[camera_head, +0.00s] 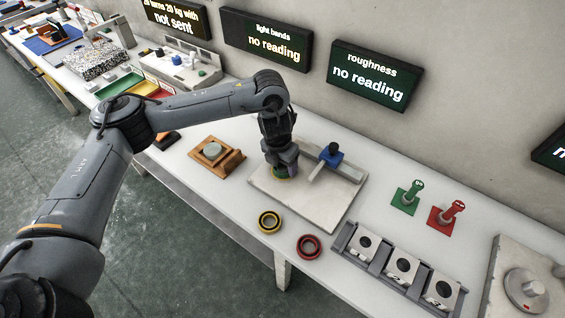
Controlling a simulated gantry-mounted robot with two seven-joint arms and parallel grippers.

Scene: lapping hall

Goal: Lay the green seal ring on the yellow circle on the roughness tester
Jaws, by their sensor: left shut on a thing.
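The roughness tester is a pale slab (318,208) with a blue probe head (331,154) on a raised bar at its back right. My left gripper (281,170) points down over the left part of the slab. It is shut on the green seal ring (278,177), of which only a thin green edge shows below the fingers. A little yellow shows there too, probably part of the yellow circle, mostly hidden by the gripper. I cannot tell whether the ring touches the slab. My right gripper is not in view.
A yellow ring (269,221) and a red ring (309,246) lie in front of the slab. A wooden block with a grey disc (212,150) stands left. Green (406,198) and red (446,214) stands and a rack of blocks (367,244) are right.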

